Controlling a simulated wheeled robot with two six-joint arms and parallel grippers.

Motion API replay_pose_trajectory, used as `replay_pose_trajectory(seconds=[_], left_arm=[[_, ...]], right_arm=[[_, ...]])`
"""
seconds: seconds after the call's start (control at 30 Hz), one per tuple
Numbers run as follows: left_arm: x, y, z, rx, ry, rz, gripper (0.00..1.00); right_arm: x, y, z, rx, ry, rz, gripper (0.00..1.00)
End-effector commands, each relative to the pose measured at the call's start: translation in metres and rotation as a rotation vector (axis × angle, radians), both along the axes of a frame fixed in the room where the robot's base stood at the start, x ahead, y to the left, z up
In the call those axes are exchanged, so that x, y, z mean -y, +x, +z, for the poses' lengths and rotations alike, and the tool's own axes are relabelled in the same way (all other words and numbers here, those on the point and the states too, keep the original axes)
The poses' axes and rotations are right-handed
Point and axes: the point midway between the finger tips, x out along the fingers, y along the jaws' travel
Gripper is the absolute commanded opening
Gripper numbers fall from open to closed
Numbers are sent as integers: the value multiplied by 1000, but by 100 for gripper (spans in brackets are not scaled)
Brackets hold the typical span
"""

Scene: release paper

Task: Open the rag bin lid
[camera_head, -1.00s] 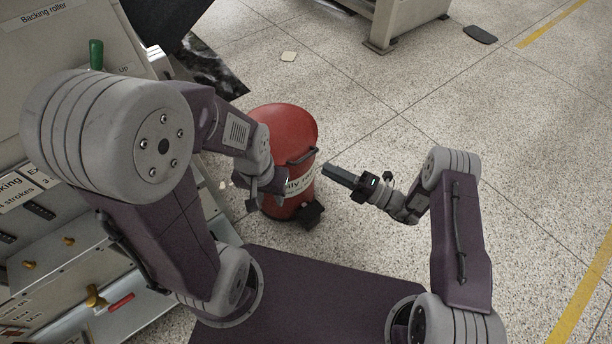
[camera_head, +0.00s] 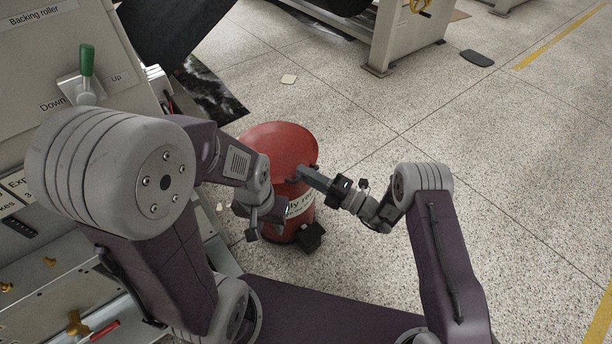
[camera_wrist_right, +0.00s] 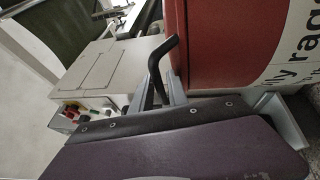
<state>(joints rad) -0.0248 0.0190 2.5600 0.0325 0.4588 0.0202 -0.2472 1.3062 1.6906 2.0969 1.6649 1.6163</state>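The red rag bin (camera_head: 280,200) stands on the floor in the middle of the head view, with a white label on its side. Its round red lid (camera_head: 275,145) looks slightly tilted; I see no clear opening under it. My right gripper (camera_head: 301,173) reaches in from the right to the lid's front edge. In the right wrist view the dark lid handle (camera_wrist_right: 156,68) stands between its close-set grey fingers, and the red bin side fills the upper right. My left gripper (camera_head: 266,220) hangs in front of the bin's left side, apart from the handle; its finger gap is unclear.
A grey machine panel (camera_head: 55,75) with a green lever (camera_head: 87,62) stands close on the left. A black pedal (camera_head: 310,237) juts from the bin's foot. Another machine (camera_head: 405,40) stands at the back. The speckled floor (camera_head: 520,150) on the right is clear.

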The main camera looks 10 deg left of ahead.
Motion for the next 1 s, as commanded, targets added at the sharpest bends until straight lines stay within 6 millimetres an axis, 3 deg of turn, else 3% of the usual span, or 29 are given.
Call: replay_pose_trajectory(seconds=[0.03, 0.1, 1.0], left_arm=[[0, 0, 0, 0, 0, 0, 36], [0, 0, 0, 0, 0, 0, 36], [0, 0, 0, 0, 0, 0, 36]], right_arm=[[0, 0, 0, 0, 0, 0, 20], [0, 0, 0, 0, 0, 0, 0], [0, -1, 0, 0, 0, 1, 0]])
